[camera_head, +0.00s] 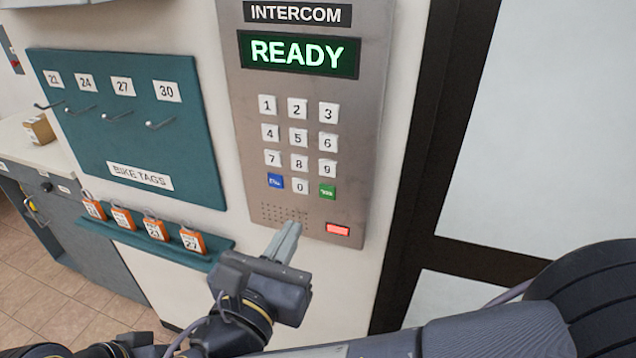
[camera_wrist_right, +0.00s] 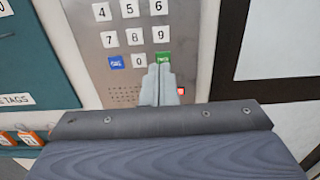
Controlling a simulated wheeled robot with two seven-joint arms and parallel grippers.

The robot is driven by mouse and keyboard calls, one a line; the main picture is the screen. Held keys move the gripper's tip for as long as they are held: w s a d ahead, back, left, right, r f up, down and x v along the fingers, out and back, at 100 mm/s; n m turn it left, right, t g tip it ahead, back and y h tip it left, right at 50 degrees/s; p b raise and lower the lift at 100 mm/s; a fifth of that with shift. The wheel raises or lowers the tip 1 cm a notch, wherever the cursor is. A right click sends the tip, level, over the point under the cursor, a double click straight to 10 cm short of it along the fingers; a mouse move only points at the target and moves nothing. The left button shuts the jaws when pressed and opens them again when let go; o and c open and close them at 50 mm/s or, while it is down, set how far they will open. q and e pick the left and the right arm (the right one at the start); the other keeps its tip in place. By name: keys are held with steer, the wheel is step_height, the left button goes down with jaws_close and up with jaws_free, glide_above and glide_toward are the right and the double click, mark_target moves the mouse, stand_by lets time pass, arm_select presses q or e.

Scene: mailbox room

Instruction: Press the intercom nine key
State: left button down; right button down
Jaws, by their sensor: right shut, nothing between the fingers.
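The intercom panel (camera_head: 234,120) is a grey metal plate on the wall with a lit green READY display (camera_head: 298,53). Its nine key (camera_head: 327,168) is a white key at the right of the third number row, above the green key (camera_head: 327,191). The nine key also shows in the right wrist view (camera_wrist_right: 161,34). My right gripper (camera_head: 291,229) is shut and empty, its fingertips low in front of the panel, below the zero key (camera_head: 300,186). In the right wrist view the fingertips (camera_wrist_right: 160,70) overlap the lower keypad. My left gripper is not in view.
A teal bike tags board (camera_head: 130,130) with hooks hangs left of the panel. Below it a teal ledge (camera_head: 215,252) holds several orange tags (camera_head: 156,228). A dark door frame (camera_head: 425,150) stands to the right. A red light (camera_head: 338,229) sits at the panel's lower right.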

mark_target(328, 167)
steer(key=p+x, duration=0.2)
steer(key=x, duration=1.2)
steer(key=shift+p, duration=0.3)
steer(key=shift+w, duration=0.15)
steer(key=shift+w+d, duration=0.2)
steer(key=shift+w, duration=0.1)
steer(key=shift+w+d, duration=0.15)
steer(key=shift+w, duration=0.05)
steer(key=shift+s+r, duration=0.1)
steer(key=shift+r, duration=0.05)
